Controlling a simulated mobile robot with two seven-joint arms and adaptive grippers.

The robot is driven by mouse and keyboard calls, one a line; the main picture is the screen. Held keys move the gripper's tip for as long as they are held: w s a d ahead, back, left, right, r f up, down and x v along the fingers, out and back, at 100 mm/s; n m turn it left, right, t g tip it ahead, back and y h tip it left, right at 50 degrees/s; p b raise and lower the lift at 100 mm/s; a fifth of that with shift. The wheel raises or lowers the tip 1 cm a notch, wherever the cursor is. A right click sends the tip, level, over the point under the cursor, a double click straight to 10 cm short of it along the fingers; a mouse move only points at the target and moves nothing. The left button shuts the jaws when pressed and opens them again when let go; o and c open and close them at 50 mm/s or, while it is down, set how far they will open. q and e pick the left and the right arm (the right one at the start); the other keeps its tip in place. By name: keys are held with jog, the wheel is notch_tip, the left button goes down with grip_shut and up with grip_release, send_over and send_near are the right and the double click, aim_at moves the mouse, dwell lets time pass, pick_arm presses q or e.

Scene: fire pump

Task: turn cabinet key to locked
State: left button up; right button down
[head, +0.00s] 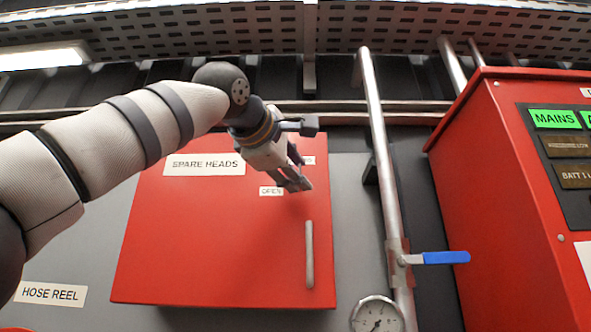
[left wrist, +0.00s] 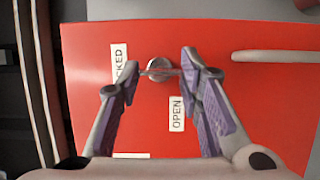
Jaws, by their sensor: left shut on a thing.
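The red cabinet (head: 210,240) is on the wall, its door flat and closed-looking. In the left wrist view, a round metal lock (left wrist: 158,68) with a thin key bar (left wrist: 160,73) sits on the red door. The bar lies about level in that picture, its left end toward the LOCKED label (left wrist: 119,62). The OPEN label (left wrist: 177,113) is below it. My left gripper (head: 305,186) is at the door, its fingertips (left wrist: 161,71) shut on the key from either side. The key is hidden by the gripper in the head view. My right gripper is not in view.
A vertical door handle (head: 309,255) is just below the gripper. A grey pipe with a blue valve lever (head: 446,257) and a gauge (head: 377,316) stand right of the cabinet. A red control panel (head: 500,200) is at the far right.

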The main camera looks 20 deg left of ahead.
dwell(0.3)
pick_arm(q)
jog(key=o, duration=1.2)
jog(key=shift+c, duration=0.2)
jog(key=s+a, duration=0.1)
jog(key=s, duration=1.1)
jog(key=shift+a, duration=0.25)
